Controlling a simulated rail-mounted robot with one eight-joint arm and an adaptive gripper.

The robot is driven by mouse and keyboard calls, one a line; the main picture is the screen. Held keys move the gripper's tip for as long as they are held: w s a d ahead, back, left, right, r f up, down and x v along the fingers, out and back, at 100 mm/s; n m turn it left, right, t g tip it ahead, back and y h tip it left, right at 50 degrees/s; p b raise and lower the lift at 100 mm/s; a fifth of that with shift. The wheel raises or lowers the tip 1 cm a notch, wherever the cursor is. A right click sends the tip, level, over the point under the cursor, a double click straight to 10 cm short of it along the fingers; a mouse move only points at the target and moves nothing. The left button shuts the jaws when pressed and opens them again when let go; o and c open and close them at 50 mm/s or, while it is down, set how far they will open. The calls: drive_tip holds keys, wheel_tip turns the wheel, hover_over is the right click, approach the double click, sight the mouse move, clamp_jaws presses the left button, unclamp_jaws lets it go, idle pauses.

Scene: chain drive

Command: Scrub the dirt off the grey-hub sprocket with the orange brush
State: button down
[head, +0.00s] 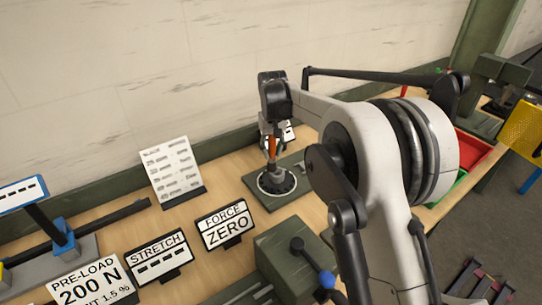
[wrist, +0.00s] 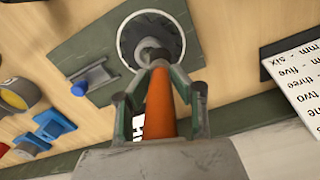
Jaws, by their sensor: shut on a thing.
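My gripper (head: 271,140) is shut on the orange brush (head: 272,149) and holds it roughly upright, head down. In the wrist view the orange handle (wrist: 160,104) runs between the two fingers (wrist: 160,118). A dark round sprocket (head: 264,187) with a pale rim lies flat on a green plate (head: 306,182); it also shows in the wrist view (wrist: 128,42).
A white list card (head: 171,170) stands left of the plate. Signs reading "FORCE ZERO" (head: 226,226) and "STRETCH" (head: 159,258) stand in front. A green block (head: 285,262) is nearer me. A red bin (head: 474,152) is at right. The wall is close behind.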

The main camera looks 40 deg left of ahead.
drive_tip(key=shift+w+d+r, duration=0.2)
drive_tip(key=shift+d+r, duration=0.05)
drive_tip(key=shift+r, duration=0.2)
drive_tip(key=shift+r+p, duration=0.85)
drive_tip(key=shift+r, duration=1.65)
drive_tip(key=shift+a, duration=0.1)
